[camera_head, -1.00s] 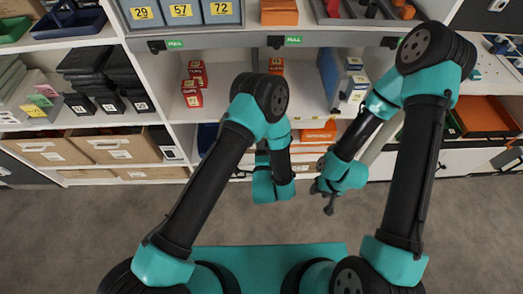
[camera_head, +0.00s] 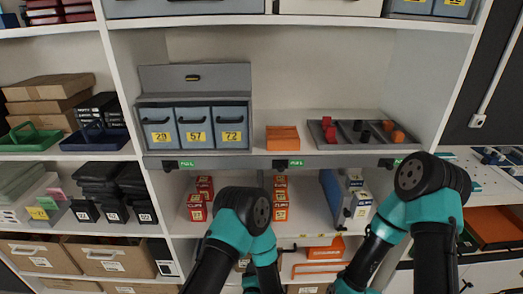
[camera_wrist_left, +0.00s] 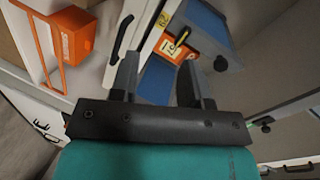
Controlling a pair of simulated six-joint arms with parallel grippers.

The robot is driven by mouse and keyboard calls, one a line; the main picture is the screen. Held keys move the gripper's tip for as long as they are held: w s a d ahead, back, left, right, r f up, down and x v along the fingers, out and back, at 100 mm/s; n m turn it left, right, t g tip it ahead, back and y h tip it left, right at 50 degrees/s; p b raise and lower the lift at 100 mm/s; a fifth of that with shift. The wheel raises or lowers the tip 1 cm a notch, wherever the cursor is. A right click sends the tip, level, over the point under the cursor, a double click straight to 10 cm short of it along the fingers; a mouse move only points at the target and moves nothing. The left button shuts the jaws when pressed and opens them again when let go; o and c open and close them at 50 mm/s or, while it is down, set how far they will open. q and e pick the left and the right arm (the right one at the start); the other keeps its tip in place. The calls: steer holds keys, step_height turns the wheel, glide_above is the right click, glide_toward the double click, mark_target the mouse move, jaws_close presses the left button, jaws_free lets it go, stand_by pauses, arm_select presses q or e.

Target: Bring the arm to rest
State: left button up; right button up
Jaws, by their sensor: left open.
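My left arm rises from the bottom of the head view, with its dark elbow joint (camera_head: 243,210) in front of the lower shelf. In the left wrist view my left gripper (camera_wrist_left: 158,80) is open, its two dark fingers apart with nothing held between them. Beyond the fingers are a blue surface (camera_wrist_left: 157,80) and an orange and white labelled box (camera_wrist_left: 176,48). My right arm's elbow (camera_head: 432,178) stands at the right of the head view. Its gripper is below the picture edge.
Above the arms, a shelf holds grey numbered bins (camera_head: 193,130), an orange box (camera_head: 282,138) and a divided tray (camera_head: 357,130). Red boxes (camera_head: 197,207) and a blue holder with boxes (camera_head: 333,199) are on the shelf behind the elbows.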

arm_select(q)
steer(key=s+a+f+n+g+h, duration=0.1)
steer(key=s+a+f+n+g, duration=0.1)
steer(key=a+n+g, duration=0.25)
steer(key=s+a+f+n+g+h, duration=0.1)
steer(key=s+a+f+n+g, duration=0.1)
steer(key=a+n+g, duration=0.3)
steer(key=s+a+r+n+g+h, duration=0.2)
steer(key=s+a+n+g, duration=0.3)
steer(key=s+a, duration=0.5)
steer(key=s+n, duration=0.2)
steer(key=s, duration=0.1)
steer(key=shift+a, duration=0.2)
